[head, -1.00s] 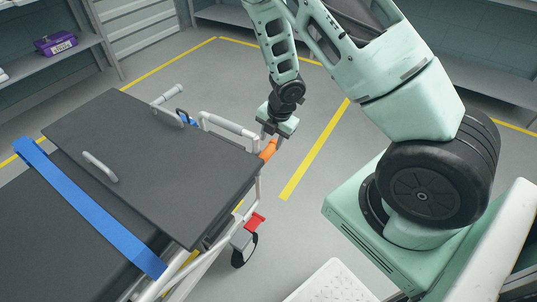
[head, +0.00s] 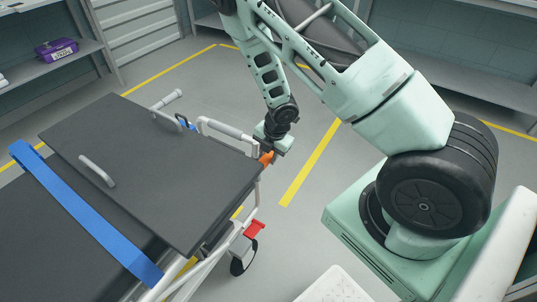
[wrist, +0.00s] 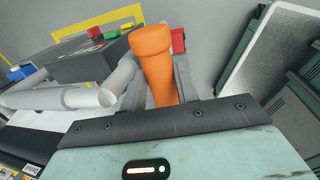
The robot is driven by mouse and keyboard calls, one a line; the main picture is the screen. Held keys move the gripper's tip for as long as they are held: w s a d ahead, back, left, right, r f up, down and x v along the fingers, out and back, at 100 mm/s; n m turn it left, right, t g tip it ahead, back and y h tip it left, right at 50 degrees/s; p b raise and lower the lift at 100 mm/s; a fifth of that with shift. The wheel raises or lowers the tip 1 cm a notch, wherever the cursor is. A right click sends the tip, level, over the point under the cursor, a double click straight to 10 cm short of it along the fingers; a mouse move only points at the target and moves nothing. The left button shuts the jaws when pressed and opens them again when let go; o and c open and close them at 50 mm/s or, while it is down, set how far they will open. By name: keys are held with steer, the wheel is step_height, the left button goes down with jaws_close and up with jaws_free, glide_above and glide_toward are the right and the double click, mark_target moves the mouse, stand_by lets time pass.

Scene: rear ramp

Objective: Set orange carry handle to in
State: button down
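The orange carry handle (wrist: 155,62) stands out as a short rounded bar in the wrist view, with its near end between my gripper's two grey fingers. In the head view the orange handle (head: 267,158) sits at the right corner of the stretcher (head: 150,165), partly hidden by my gripper. My gripper (head: 268,148) is right over the handle. In the wrist view the fingers of my gripper (wrist: 160,85) flank the handle closely on both sides; I cannot tell whether they press on it.
White tubular rails (head: 225,127) stand beside the handle at the stretcher's end. A blue strap (head: 85,215) crosses the dark mattress. A red pedal (head: 254,229) and a caster (head: 243,258) are below. Clear floor with yellow lines (head: 312,165) lies to the right.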

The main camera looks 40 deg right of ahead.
steer(key=shift+s+a+b, duration=0.1)
steer(key=shift+s+a, duration=0.15)
steer(key=shift+a, duration=0.45)
steer(key=shift+s+a+b, duration=0.15)
steer(key=shift+s+a, duration=0.05)
steer(key=shift+a, duration=0.45)
steer(key=shift+s+a+b, duration=0.1)
steer(key=shift+s+a, duration=0.15)
steer(key=shift+a, duration=0.45)
steer(key=c, duration=1.3)
jaws_free()
steer(key=shift+a, duration=0.1)
steer(key=shift+c, duration=0.2)
steer(key=shift+r, duration=0.3)
steer(key=s+r+p, duration=0.1)
steer(key=r+p, duration=0.2)
steer(key=r, duration=0.5)
steer(key=s+d+r+p, duration=0.1)
steer(key=r+p, duration=0.3)
steer(key=r, duration=0.4)
steer(key=shift+s+d+r, duration=0.2)
steer(key=shift+s+r, duration=0.05)
steer(key=shift+s, duration=0.35)
